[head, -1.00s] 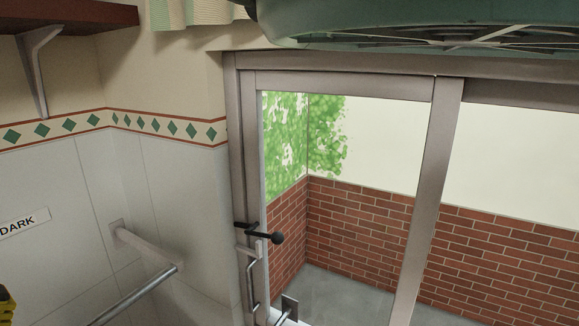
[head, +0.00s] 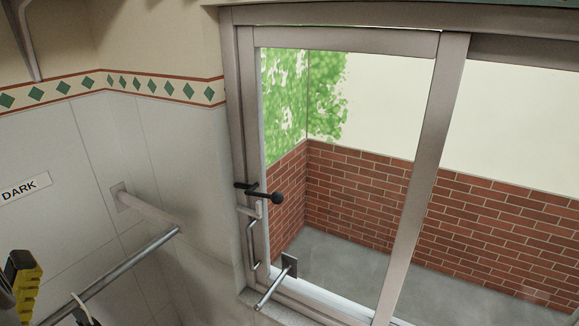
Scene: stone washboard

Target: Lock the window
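The sliding window (head: 424,200) has a grey-brown metal frame and fills the middle and right of the head view. A dark lock lever with a round black knob (head: 277,198) is mounted on the left upright of its frame, and its arm points right, roughly level. My gripper cannot be made out in this view. Nothing touches the lever.
A metal rail (head: 125,262) sticks out from the tiled wall at the left. A short metal bar on a square plate (head: 289,264) is by the lower window frame. A black and yellow object (head: 25,285), unclear, is at the lower left. A "DARK" label (head: 22,188) is on the wall.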

